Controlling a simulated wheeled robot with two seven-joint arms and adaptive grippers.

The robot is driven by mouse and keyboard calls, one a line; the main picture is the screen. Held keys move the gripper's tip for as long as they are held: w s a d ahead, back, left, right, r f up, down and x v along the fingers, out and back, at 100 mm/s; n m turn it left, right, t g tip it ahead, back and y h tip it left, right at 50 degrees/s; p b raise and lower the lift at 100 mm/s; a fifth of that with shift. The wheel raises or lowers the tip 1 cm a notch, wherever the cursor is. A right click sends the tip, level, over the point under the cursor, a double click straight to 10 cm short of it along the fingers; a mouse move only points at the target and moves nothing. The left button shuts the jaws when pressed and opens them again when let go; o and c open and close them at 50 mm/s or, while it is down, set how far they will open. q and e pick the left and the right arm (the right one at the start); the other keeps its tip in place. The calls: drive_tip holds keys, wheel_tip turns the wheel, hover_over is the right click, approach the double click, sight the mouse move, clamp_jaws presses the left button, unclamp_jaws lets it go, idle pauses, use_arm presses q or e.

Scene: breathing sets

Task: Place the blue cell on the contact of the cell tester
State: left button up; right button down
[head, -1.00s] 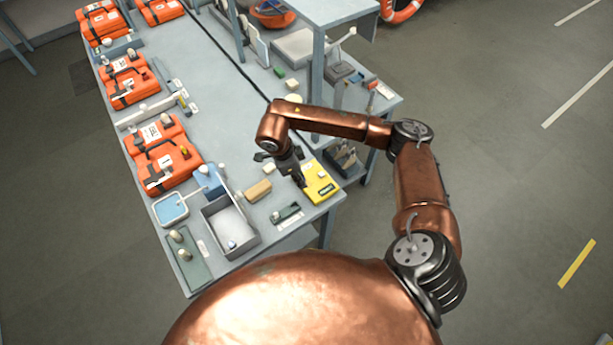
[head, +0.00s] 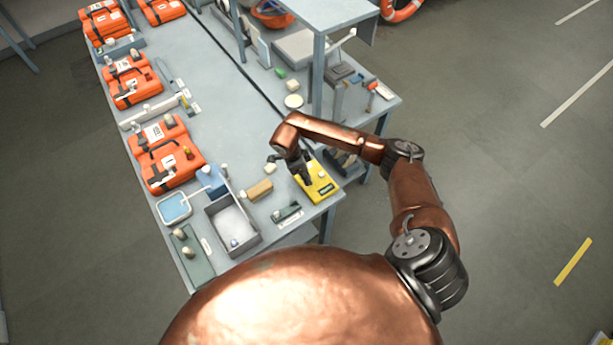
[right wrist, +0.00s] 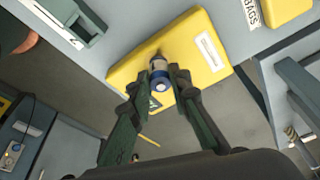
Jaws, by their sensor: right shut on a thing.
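The yellow cell tester (head: 322,187) lies flat near the right front edge of the bench. It also shows in the right wrist view (right wrist: 140,76), with a pale display window. My right gripper (head: 306,181) points down over the tester. In the right wrist view it (right wrist: 161,88) is shut on the blue cell (right wrist: 160,72), a small cylinder with a blue band and a pale part. The cell is in front of the tester's face; I cannot tell whether it touches it. The contact is hidden behind the cell and fingers. My left gripper is out of view.
A tan block (head: 259,190) and a small dark green holder (head: 287,213) lie left of the tester. A grey open bin (head: 213,221) and orange packs (head: 150,165) stand farther left. A shelf post (head: 317,70) rises behind. The middle of the bench is clear.

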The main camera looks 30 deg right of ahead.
drive_tip(key=shift+f, duration=0.15)
drive_tip(key=c, duration=1.8)
unclamp_jaws()
drive_tip(key=shift+r, duration=0.3)
drive_tip(key=s+b+v, duration=0.1)
drive_tip(key=b+v, duration=0.2)
drive_tip(key=v, duration=0.8)
drive_tip(key=shift+w+r, duration=0.35)
drive_tip(key=shift+w, duration=0.15)
drive_tip(key=shift+a, duration=0.1)
